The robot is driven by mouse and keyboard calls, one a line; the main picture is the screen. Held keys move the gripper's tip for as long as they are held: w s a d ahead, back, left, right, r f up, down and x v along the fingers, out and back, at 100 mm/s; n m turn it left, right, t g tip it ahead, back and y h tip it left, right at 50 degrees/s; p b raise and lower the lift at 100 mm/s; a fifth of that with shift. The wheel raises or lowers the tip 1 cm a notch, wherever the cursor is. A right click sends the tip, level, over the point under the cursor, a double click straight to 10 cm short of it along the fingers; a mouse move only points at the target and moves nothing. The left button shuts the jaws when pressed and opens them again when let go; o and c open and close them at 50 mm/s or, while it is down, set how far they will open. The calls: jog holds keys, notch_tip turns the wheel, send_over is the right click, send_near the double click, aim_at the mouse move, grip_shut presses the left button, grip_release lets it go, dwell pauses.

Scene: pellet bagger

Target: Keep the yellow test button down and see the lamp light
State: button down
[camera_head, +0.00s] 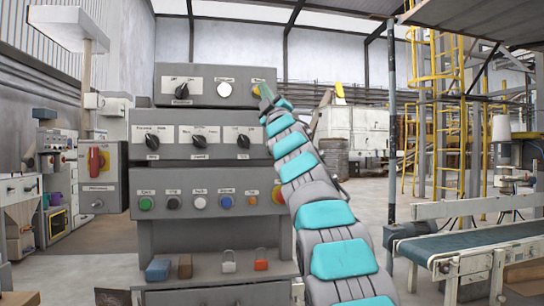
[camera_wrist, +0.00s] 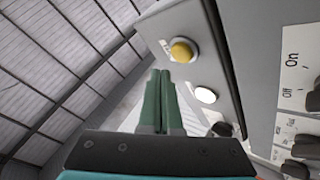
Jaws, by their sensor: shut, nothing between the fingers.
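The yellow button (camera_wrist: 183,50) sits in a pale round collar on the grey top panel in the wrist view. In the head view it is mostly hidden by my gripper (camera_head: 263,92), at the panel's right end. A white round lamp (camera_head: 224,89) is left of it on the same panel; it also shows in the wrist view (camera_wrist: 205,95). It looks plain white, and I cannot tell whether it is lit. My gripper's green fingers (camera_wrist: 160,74) are shut and empty. Their tips appear just short of the button, with a gap in the picture.
A black rotary knob (camera_head: 181,89) is left of the lamp. Below are a row of knobs (camera_head: 199,140) and a row of coloured buttons (camera_head: 198,203). Padlocks and blocks lie on the ledge (camera_head: 213,281).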

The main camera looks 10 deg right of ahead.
jog(key=s+b, duration=0.1)
jog(key=s, duration=0.2)
jog(key=shift+s+f+b, duration=0.1)
jog(key=shift+s+b, duration=0.2)
